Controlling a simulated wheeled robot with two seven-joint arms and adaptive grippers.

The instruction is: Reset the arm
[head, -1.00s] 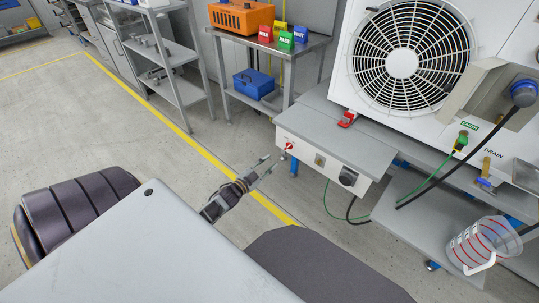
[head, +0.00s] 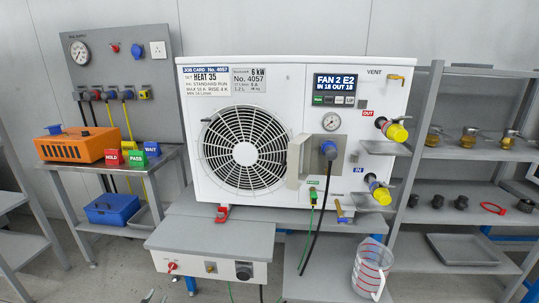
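Neither of my grippers is in the current head view. The white heat pump unit (head: 187,141) stands on a grey bench with its round fan grille facing me. Its display (head: 334,87) reads "FAN 2 E2, IN 18 OUT 18", with a row of small buttons below. A job card (head: 205,79) on the unit reads "HEAT 35", No. 4057. Yellow-ended couplings sit at the OUT port (head: 395,131) and the IN port (head: 380,194). A green lead is at the earth point (head: 313,192).
A control box (head: 208,268) with a red switch and a black knob is under the bench front. A measuring jug (head: 371,268) stands low at the right. Left are an orange case (head: 70,149), HOLD, PASS and WAIT blocks, and a blue bin (head: 111,209). Shelves hold fittings at right.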

